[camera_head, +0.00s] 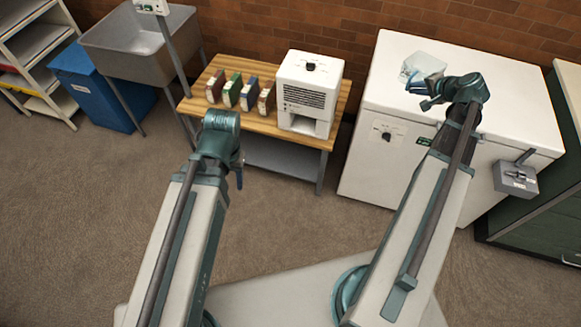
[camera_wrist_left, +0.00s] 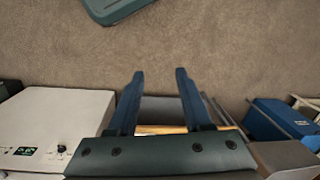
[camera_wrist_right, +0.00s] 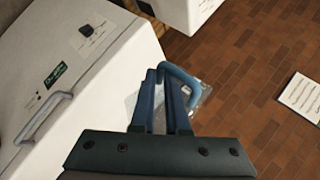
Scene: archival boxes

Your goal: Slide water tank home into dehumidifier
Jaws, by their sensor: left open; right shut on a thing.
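The white dehumidifier (camera_head: 312,80) stands at the right end of a wooden-topped table, with an open slot (camera_head: 303,126) low in its front. The clear water tank (camera_head: 425,63) is held over the white chest freezer, apart from the dehumidifier. My right gripper (camera_head: 430,92) is shut on the tank's blue handle (camera_wrist_right: 183,78); the clear tank body (camera_wrist_right: 207,97) is partly hidden behind the fingers in the right wrist view. My left gripper (camera_head: 236,172) is in front of the table, and its fingers (camera_wrist_left: 160,74) are apart and empty in the left wrist view.
Several coloured boxes (camera_head: 238,92) stand on the table (camera_head: 206,113) left of the dehumidifier. The chest freezer (camera_head: 470,85) stands right of the table, with a grey box (camera_head: 515,178) on its front. A sink (camera_head: 140,45) and blue bin (camera_head: 98,90) are left. Floor in front is clear.

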